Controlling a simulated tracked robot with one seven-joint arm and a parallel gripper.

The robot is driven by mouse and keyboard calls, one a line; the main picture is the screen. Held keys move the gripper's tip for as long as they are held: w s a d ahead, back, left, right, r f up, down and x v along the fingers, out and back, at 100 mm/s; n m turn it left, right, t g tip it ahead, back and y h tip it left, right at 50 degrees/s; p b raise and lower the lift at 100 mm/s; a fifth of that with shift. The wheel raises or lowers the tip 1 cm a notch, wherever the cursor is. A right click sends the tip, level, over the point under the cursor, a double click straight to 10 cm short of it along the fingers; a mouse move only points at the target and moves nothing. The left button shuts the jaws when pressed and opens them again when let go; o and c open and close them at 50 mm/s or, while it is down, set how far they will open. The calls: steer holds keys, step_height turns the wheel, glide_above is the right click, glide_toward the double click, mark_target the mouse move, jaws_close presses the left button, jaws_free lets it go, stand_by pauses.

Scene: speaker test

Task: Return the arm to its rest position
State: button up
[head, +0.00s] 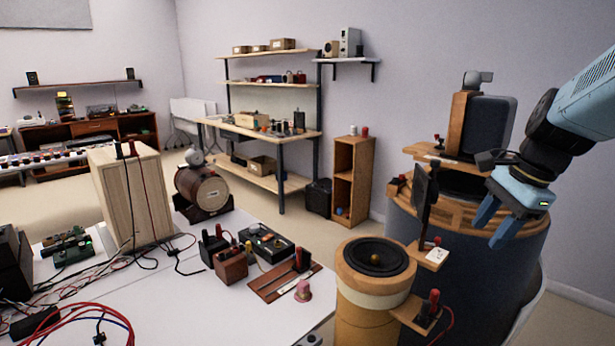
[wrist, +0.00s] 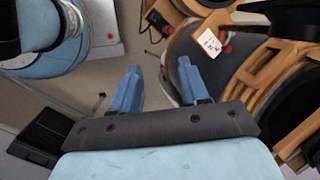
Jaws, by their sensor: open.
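My gripper (head: 497,226) is at the right in the head view, on the end of my light blue arm, with its blue fingers pointing down. It is beside the large dark drum with a wooden rim (head: 425,212). In the wrist view my gripper (wrist: 159,85) shows two blue fingers spread apart with nothing between them. Bare floor shows between and beyond the fingers. The gripper is open and empty. I cannot tell whether a finger touches the drum.
A wooden cylinder speaker (head: 376,257) stands left of the drum. A white table (head: 200,315) holds a wooden box (head: 131,196), a small barrel (head: 203,190) and switch boxes. Cables (head: 85,305) lie at its front left.

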steer(key=s+a+r+n+t+h, duration=0.2)
steer(key=s+a+n, duration=0.4)
steer(key=a+n, duration=0.4)
steer(key=n+t, duration=0.1)
steer(key=n, duration=0.5)
steer(key=shift+s+h, duration=0.2)
steer(key=shift+h, duration=0.1)
